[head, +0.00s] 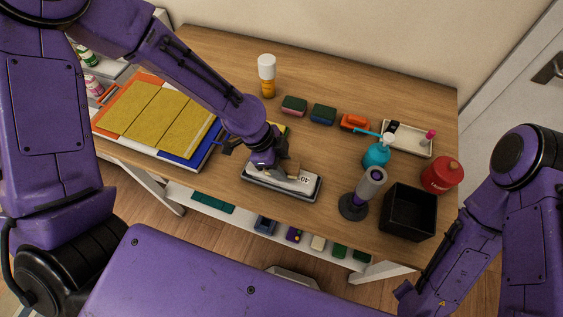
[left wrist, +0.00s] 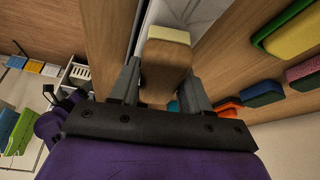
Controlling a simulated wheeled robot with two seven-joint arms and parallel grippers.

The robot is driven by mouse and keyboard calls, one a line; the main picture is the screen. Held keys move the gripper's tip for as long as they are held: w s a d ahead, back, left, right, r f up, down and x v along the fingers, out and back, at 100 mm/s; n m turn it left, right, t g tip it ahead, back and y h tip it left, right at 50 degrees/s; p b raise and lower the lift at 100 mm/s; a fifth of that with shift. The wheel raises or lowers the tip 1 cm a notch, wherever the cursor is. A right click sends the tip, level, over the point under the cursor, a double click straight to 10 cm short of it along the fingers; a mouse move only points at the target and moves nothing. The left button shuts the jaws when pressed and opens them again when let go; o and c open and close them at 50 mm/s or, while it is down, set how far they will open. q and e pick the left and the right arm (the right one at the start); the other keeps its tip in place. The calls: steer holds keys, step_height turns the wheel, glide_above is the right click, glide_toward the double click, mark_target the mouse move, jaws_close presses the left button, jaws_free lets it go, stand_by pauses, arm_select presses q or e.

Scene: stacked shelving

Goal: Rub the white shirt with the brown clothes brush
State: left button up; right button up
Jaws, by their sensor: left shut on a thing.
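My left gripper (head: 280,166) is shut on the brown clothes brush (left wrist: 166,72), whose wooden body sits between the fingers (left wrist: 163,88) in the left wrist view. In the head view the brush is mostly hidden by the gripper. Under it, near the table's front edge, lies a flat white piece with a dark border and printed marks (head: 300,186), which seems to be the white shirt. It also shows in the left wrist view (left wrist: 180,12). I cannot tell whether the brush touches it. My right gripper (head: 412,297) is low at the right, its fingers unclear.
Yellow folders (head: 150,112) lie left on the wooden table. Behind are a white-capped bottle (head: 267,75) and sponges (head: 294,106). To the right stand a blue pump bottle (head: 377,154), a grey-purple cylinder (head: 365,187), a black box (head: 408,212) and a red canister (head: 442,175).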

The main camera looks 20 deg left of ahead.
arm_select(q)
steer(key=shift+f, duration=0.3)
stand_by(0.7)
steer(key=shift+s+a, duration=0.1)
steer(key=shift+s+a+p, duration=0.3)
steer(key=shift+s+p, duration=0.2)
steer(key=shift+s, duration=0.05)
steer(key=shift+w+d+f, duration=0.1)
steer(key=shift+w+d, duration=0.4)
steer(key=shift+w, duration=0.2)
steer(key=shift+w+d, duration=0.3)
steer(key=shift+w, duration=0.25)
steer(key=shift+s+a+p, duration=0.45)
steer(key=shift+s+a, duration=0.05)
steer(key=shift+s, duration=0.3)
steer(key=shift+s+a+p, duration=0.35)
steer(key=shift+s+a, duration=0.1)
steer(key=shift+s, duration=0.15)
steer(key=shift+r, duration=0.2)
